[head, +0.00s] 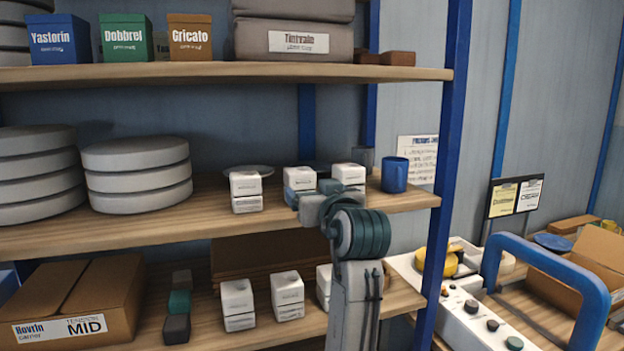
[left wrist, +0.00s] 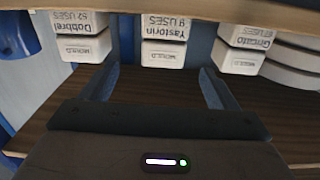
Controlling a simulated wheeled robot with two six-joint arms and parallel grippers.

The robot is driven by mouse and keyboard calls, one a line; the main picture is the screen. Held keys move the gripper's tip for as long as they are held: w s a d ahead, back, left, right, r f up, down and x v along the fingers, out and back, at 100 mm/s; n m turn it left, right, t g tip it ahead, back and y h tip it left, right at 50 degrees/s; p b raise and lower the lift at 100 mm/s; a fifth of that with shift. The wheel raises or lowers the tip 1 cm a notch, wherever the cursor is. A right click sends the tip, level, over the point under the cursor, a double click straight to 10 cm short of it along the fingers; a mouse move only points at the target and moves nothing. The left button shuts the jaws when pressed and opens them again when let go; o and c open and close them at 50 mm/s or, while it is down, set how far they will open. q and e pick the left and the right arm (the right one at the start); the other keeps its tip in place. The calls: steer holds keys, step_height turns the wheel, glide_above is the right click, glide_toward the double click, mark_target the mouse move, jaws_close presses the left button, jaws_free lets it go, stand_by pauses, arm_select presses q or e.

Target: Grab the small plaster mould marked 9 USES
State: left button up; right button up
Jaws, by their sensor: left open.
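Three small white plaster moulds stand in a row on the middle shelf. In the left wrist view, which is upside down, the middle mould (left wrist: 163,40) reads Yastorin 9 USES; it is the middle one in the head view (head: 300,179). The mould marked Dobbre, 52 USES (left wrist: 82,36) stands on one side, the Gricato mould (left wrist: 240,50) on the other. My left gripper (left wrist: 158,72) is open and empty, its fingers pointing at the 9 USES mould and lined up on either side of it. In the head view the gripper (head: 310,193) partly hides that mould's lower part. My right gripper is not in view.
A blue mug (head: 394,175) stands right of the moulds. Stacked grey discs (head: 137,175) stand to the left. More white moulds (head: 237,304) and a cardboard box (head: 80,297) are on the lower shelf. The upper shelf (head: 220,72) runs above; a blue post (head: 447,150) bounds the right.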

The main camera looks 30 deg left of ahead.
mark_target(302, 179)
arm_select(q)
steer(key=a, duration=0.1)
steer(key=a+p, duration=0.1)
steer(key=w, duration=0.1)
steer(key=shift+w+a+r, duration=0.1)
steer(key=shift+a+r, duration=0.3)
steer(key=shift+w+a+r+p, duration=0.1)
steer(key=shift+w+a+p, duration=0.15)
steer(key=shift+p, duration=0.25)
steer(key=shift+w+a+f+p, duration=0.25)
steer(key=shift+w+a+p, duration=0.15)
steer(key=shift+w+a, duration=0.35)
steer(key=p+x, duration=0.3)
steer(key=x, duration=0.1)
steer(key=shift+w+a+r+p, duration=0.1)
steer(key=shift+a+r+p, duration=0.1)
steer(key=shift+p, duration=0.15)
steer(key=shift+w+a+f, duration=0.15)
steer(key=shift+w+f, duration=0.05)
steer(key=c, duration=0.5)
steer(key=shift+r, duration=0.1)
steer(key=c, duration=0.8)
